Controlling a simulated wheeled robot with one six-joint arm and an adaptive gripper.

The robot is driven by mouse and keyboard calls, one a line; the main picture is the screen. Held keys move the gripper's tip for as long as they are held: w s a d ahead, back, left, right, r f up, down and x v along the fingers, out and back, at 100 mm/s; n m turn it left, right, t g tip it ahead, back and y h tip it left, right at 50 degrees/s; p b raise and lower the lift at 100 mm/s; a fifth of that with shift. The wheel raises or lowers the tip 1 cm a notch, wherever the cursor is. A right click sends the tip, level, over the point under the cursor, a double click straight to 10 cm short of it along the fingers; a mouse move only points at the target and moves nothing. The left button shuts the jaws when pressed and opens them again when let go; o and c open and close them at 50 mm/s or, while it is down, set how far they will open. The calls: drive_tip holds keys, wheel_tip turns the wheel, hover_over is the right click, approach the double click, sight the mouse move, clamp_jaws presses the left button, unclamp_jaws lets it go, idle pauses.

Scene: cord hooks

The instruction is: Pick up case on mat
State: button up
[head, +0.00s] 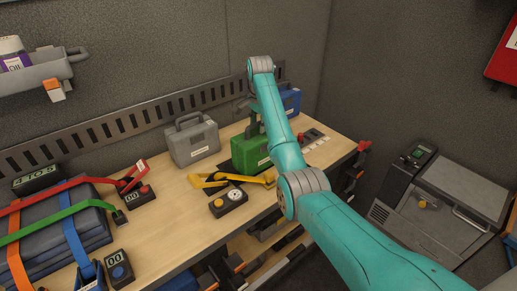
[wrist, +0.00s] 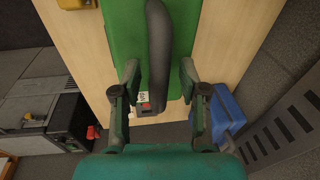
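A green case (head: 247,154) stands on the wooden workbench, partly behind my arm. In the wrist view the green case (wrist: 125,32) fills the top middle, with its dark arched handle (wrist: 158,45) towards the camera. My gripper (wrist: 159,72) is open, with one finger on each side of the handle and gaps between. A grey case (head: 192,140) stands to the left, and a blue case (head: 290,101) stands behind to the right, also in the wrist view (wrist: 226,107). I cannot make out a mat under the green case.
Strapped blue-grey folded stuff (head: 70,245) lies at left. A slotted rail (head: 110,127) runs along the wall. A grey machine (head: 440,205) stands at right.

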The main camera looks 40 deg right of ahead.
clamp_jaws()
drive_tip(key=shift+r, duration=0.1)
